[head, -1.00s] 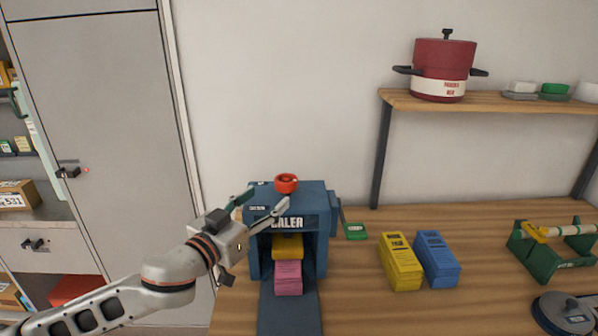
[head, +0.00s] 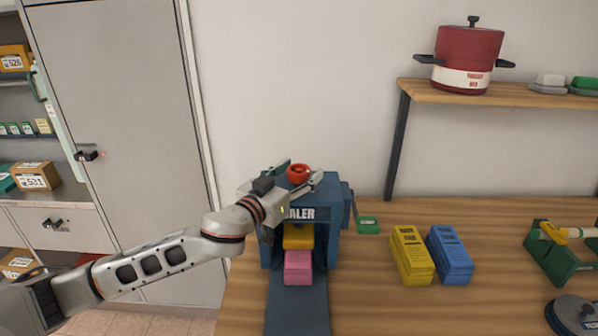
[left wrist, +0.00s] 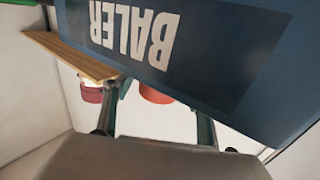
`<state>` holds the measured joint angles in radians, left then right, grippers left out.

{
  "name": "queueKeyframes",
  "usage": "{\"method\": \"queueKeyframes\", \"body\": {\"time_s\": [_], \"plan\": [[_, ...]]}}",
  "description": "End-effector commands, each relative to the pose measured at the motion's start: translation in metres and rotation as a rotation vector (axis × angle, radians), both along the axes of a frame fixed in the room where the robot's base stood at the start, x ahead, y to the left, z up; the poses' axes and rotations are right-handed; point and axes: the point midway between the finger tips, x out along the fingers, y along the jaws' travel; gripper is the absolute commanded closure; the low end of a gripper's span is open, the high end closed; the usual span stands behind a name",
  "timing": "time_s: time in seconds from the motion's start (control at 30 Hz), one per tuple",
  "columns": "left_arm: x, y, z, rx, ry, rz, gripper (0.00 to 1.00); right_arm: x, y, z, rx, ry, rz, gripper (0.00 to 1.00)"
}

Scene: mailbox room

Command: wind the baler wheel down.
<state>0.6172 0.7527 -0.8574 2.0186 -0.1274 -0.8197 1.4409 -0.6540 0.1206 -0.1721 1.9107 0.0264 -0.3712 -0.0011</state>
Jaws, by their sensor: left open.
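The blue baler (head: 332,235) stands on the wooden bench, its name plate facing me. The red wheel (head: 298,171) sits on its top. In the left wrist view, the wheel (left wrist: 156,95) shows between the fingers, partly hidden by the upside-down baler front (left wrist: 210,45). My right gripper is not in view.
Yellow (head: 411,256) and blue (head: 449,256) stacks stand right of the baler. A small green item (head: 368,226) lies beside it. A green stand (head: 556,260) is farther right. A shelf (head: 440,90) carries a red pot (head: 467,62).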

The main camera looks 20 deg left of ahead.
Motion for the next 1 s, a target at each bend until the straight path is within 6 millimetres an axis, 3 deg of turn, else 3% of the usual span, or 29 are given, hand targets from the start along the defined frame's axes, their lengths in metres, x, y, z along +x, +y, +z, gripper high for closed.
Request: {"method": "queueKeyframes", "body": {"time_s": [0.17,0.33,0.67,1.0], "plan": [[-0.0001,-0.0002,0.0,0.0,0.0,-0.001,0.44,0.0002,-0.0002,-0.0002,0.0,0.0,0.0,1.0],[-0.0002,-0.0002,0.0001,0.0,0.0,0.0,0.83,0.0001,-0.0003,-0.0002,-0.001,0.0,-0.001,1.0],[0.0,0.0007,0.0003,-0.001,-0.001,-0.019,0.83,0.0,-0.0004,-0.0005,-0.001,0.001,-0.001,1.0],[0.0006,0.0025,0.0007,0.001,-0.001,-0.186,0.83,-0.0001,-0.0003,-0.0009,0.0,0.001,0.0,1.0]]}}
